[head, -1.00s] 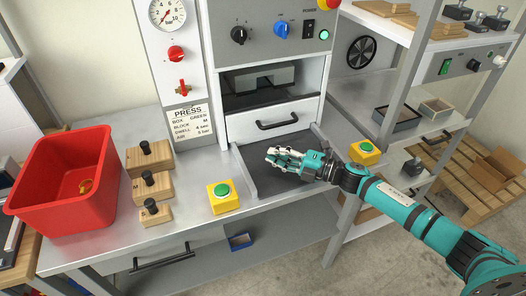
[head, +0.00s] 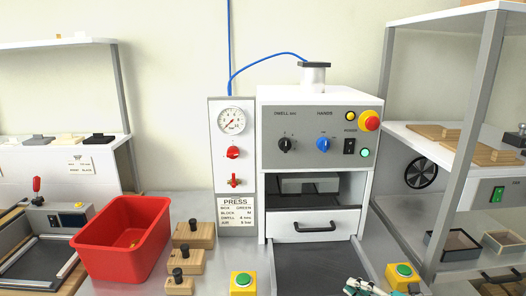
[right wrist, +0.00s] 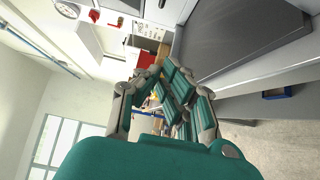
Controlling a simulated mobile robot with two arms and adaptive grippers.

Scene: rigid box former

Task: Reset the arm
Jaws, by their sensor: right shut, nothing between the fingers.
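My right gripper (head: 362,287) shows at the bottom edge of the head view, beside the dark press tray and near the right green-button box; most of its arm is out of the picture. In the right wrist view its teal fingers (right wrist: 166,88) are closed together with nothing held. My left gripper is in neither view.
The press (head: 318,150) has a handled drawer front (head: 316,223) and a dark tray (head: 315,270) before it. Green-button boxes (head: 243,284) and (head: 403,277) flank the tray. A red bin (head: 118,240) and wooden blocks (head: 192,236) stand left; a shelf rack (head: 462,150) stands right.

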